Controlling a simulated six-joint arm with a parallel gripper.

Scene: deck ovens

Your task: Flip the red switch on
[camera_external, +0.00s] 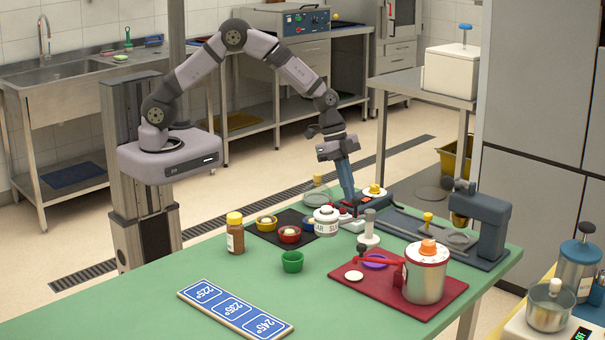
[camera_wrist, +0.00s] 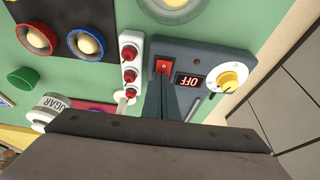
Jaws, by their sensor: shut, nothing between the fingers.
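The red switch (camera_wrist: 163,66) sits on a dark grey panel (camera_wrist: 185,50) in the wrist view. Beside it on the panel are a small display reading OFF (camera_wrist: 188,80) and a yellow and white dial (camera_wrist: 229,77). My gripper (camera_wrist: 165,82) points down at the panel, its shut, empty fingertips at or just beside the red switch; I cannot tell whether they touch it. In the external view my gripper (camera_external: 349,198) reaches down to the panel at the far side of the green table, and its fingers largely hide the switch there.
A white block with red knobs (camera_wrist: 131,65) stands directly left of the panel. A sugar jar (camera_external: 326,221), small bowls (camera_external: 290,234) and a green cup (camera_external: 292,262) are nearby. A red board (camera_external: 365,286) carries a steel pot (camera_external: 425,275). The green table's front left (camera_external: 130,305) is clear.

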